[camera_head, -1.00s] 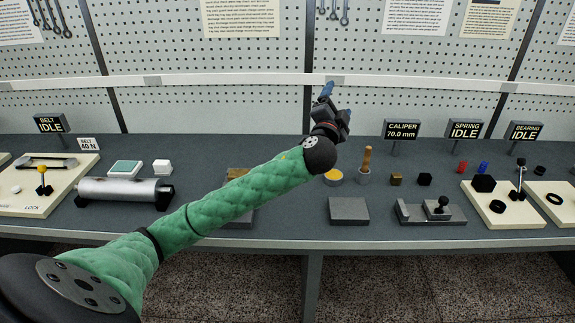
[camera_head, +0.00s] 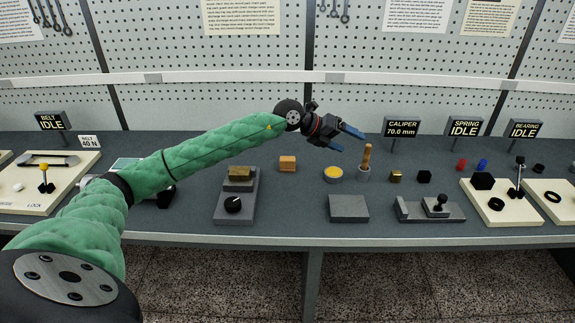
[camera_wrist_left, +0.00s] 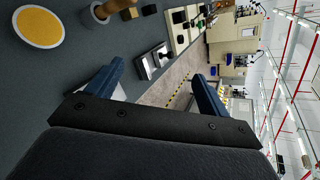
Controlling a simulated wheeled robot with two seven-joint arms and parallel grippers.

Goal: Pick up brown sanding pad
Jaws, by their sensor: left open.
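An orange-brown block (camera_head: 287,163), which looks like the brown sanding pad, lies on the grey bench left of the round yellow-topped dish (camera_head: 333,174). My left gripper (camera_head: 345,139) is raised above the back of the bench, up and to the right of the block, its blue fingers pointing right. In the left wrist view my gripper (camera_wrist_left: 158,72) is open, with nothing between its fingers. The block does not show in that view; the yellow-topped dish (camera_wrist_left: 40,27) does, at the upper left. My right gripper is not in view.
A grey fixture with a black knob (camera_head: 233,205) carries a brass-coloured block (camera_head: 240,173) left of the pad. A wooden-handled tool (camera_head: 366,160) stands upright right of the dish. A flat grey plate (camera_head: 348,209) lies in front. A pegboard wall (camera_head: 250,60) closes the back.

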